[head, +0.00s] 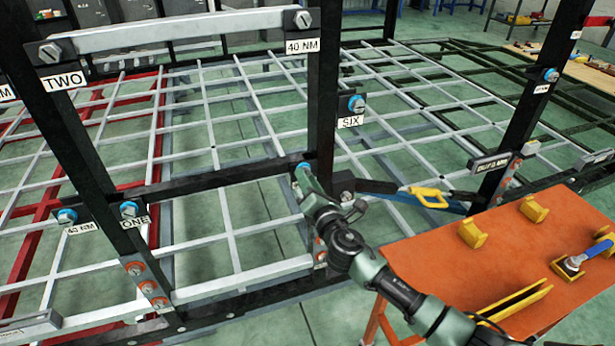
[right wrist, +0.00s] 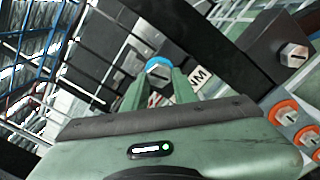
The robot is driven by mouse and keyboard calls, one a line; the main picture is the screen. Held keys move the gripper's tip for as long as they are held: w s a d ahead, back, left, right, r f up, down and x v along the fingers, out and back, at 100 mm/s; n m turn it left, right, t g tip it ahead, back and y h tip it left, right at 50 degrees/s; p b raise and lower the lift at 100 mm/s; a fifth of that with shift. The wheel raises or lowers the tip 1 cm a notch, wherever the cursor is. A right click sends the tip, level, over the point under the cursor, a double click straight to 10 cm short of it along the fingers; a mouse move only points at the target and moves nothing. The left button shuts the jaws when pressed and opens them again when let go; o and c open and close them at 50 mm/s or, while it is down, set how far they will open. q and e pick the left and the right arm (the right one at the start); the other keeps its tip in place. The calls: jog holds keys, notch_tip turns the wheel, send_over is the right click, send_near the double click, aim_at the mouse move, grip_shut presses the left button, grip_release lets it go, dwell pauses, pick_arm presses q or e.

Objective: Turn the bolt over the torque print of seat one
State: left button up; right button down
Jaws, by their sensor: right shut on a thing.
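The right gripper (head: 305,175) is at a blue-collared bolt (head: 301,166) at the right end of the lower dark beam. In the right wrist view the two green fingers of the right gripper (right wrist: 158,82) are shut on this bolt (right wrist: 157,66), whose slotted head shows between the tips. A white print (right wrist: 202,78) ending in M lies beside it, partly hidden by a finger. At the beam's left end, the ONE label (head: 135,222) sits under another blue-collared bolt (head: 129,209). My left gripper is not in view.
A bolt over a 40 NM print (head: 80,228) is at far left. The SIX label (head: 350,121) and its bolt (head: 356,103) are up right of the gripper. An orange table (head: 490,270) with yellow blocks stands right. A blue and yellow tool (head: 428,197) lies behind the arm.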

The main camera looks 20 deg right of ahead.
jog(key=shift+w+d+r+n+p, duration=0.15)
jog(key=shift+n+p, duration=0.5)
jog(key=shift+n, duration=0.95)
jog(key=shift+r+n+p, duration=0.15)
jog(key=shift+n+p, duration=0.45)
jog(key=shift+n, duration=1)
jog(key=c, duration=1.1)
grip_release()
jog(key=s, duration=0.2)
jog(key=s+b, duration=0.1)
jog(key=s, duration=0.4)
jog(key=shift+s+f, duration=0.25)
jog(key=shift+f, duration=0.1)
